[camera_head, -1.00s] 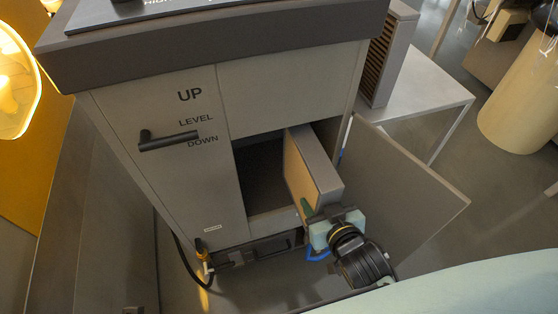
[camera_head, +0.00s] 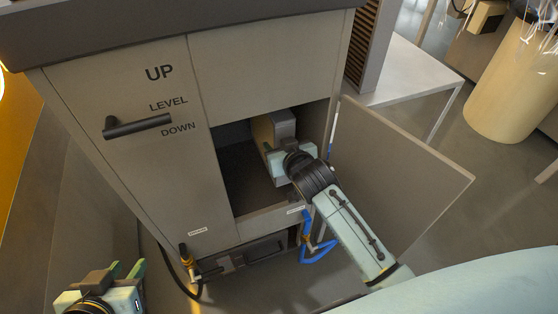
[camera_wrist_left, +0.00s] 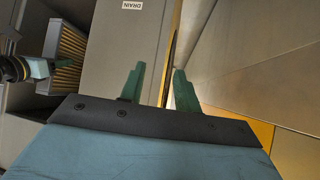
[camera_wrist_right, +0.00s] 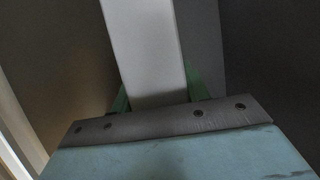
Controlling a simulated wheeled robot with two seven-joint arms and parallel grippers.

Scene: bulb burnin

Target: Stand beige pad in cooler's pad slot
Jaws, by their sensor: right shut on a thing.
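The beige pad (camera_head: 264,133), a slab with a grey edge, is upright inside the open bay of the grey cooler (camera_head: 262,82). My right gripper (camera_head: 279,158) is shut on its near edge. In the right wrist view the pad's pale edge (camera_wrist_right: 145,50) stands between the green fingers. The pad's far end and the slot are hidden in the dark bay, so I cannot tell whether it is seated. My left gripper (camera_head: 124,272) is empty and open at the lower left, in front of the cooler. Its parted fingers (camera_wrist_left: 159,90) show in the left wrist view.
The open door (camera_head: 400,185) stands right of the bay, close to my right arm. A black handle (camera_head: 137,125) sticks out of the front panel. Below are a blue hose (camera_head: 318,252) and a brass valve (camera_head: 187,256). A white table (camera_head: 410,75) stands behind right.

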